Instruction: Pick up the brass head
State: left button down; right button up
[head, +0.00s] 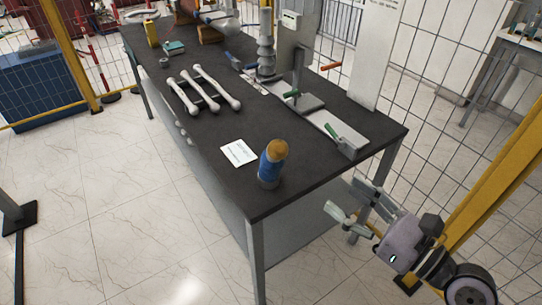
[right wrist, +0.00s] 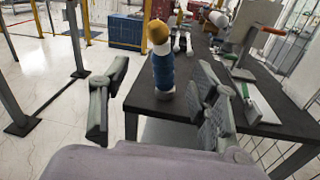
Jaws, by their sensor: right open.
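A blue cylinder with a brass-coloured rounded top stands upright near the front corner of the dark table; I take the top as the brass head (head: 277,149). In the right wrist view the brass head (right wrist: 158,31) shows above the blue body (right wrist: 163,72), between my fingers in the picture. My right gripper (head: 345,197) is open and empty. It is off the table's right front side, apart from the cylinder, with its fingers pointing toward the table. My left gripper is not in view.
A white card (head: 239,152) lies beside the cylinder on the table (head: 215,128). White bone-shaped rods (head: 205,89) lie farther back. A yellow-framed mesh fence (head: 500,180) stands to the right.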

jog(key=s+r+n, duration=0.1)
jog(key=p, duration=0.3)
send_near(285, 151)
jog(key=p+x, duration=0.1)
jog(key=x, duration=0.3)
jog(key=shift+w+a+p, duration=0.15)
jog(key=shift+a+p, duration=0.2)
jog(key=shift+p, duration=0.05)
jog(key=p+x, duration=0.1)
jog(key=x, duration=0.4)
jog(key=shift+w+d+f+p, duration=0.1)
jog(key=shift+w+p, duration=0.2)
jog(key=shift+p, duration=0.05)
jog(key=shift+w+f, duration=0.15)
jog(key=shift+w, duration=0.05)
jog(key=shift+s, duration=0.1)
jog(key=shift+c, duration=0.2)
jog(key=shift+c, duration=0.6)
jog(key=c, duration=1.1)
